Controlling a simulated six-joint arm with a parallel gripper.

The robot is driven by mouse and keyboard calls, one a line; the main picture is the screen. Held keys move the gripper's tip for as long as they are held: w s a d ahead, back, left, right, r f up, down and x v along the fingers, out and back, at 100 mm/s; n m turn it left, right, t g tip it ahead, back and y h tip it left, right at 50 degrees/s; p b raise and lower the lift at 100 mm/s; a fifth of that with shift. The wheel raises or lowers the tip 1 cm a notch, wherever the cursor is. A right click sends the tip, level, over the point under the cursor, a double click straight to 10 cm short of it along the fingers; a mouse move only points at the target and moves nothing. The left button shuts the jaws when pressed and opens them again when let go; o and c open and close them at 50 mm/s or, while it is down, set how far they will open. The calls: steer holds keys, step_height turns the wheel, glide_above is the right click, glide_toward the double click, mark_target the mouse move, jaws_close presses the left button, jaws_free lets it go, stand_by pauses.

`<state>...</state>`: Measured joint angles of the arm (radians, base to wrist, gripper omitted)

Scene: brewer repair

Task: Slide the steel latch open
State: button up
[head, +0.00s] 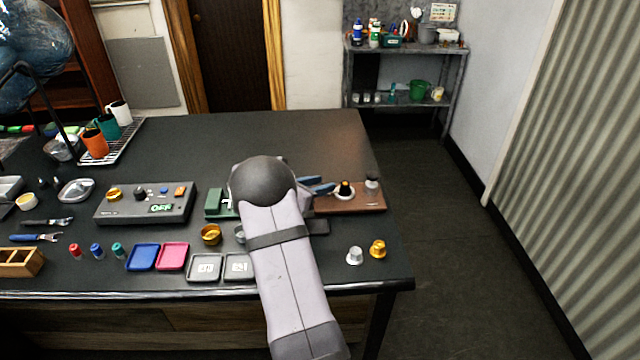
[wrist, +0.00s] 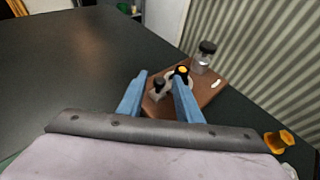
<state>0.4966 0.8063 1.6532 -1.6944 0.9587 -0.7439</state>
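My gripper (head: 323,185) reaches over the right part of the table, its two blue fingers pointing at a brown board (head: 362,207). In the wrist view my gripper (wrist: 160,77) is open, with a clear gap between the fingers. A small grey metal piece with a dark knob (wrist: 158,89) shows in that gap, on the board (wrist: 213,92); it may be the steel latch, but its slide position is too small to tell. Contact with a finger cannot be told. In the head view my arm hides this piece.
A pale ring with a black, yellow-topped knob (head: 345,188) stands on the board, partly behind the right finger in the wrist view. A dark-lidded clear jar (wrist: 203,59) stands beyond it. Silver (head: 355,256) and gold (head: 377,249) pieces stand nearer the front edge. The back table is clear.

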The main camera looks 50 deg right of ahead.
jaws_close()
steer(key=shift+w+a+b, duration=0.45)
steer(key=shift+w+a, duration=0.45)
jaws_free()
steer(key=shift+a, duration=0.1)
steer(key=b+v, duration=0.2)
steer(key=v, duration=0.5)
steer(key=shift+a, duration=0.2)
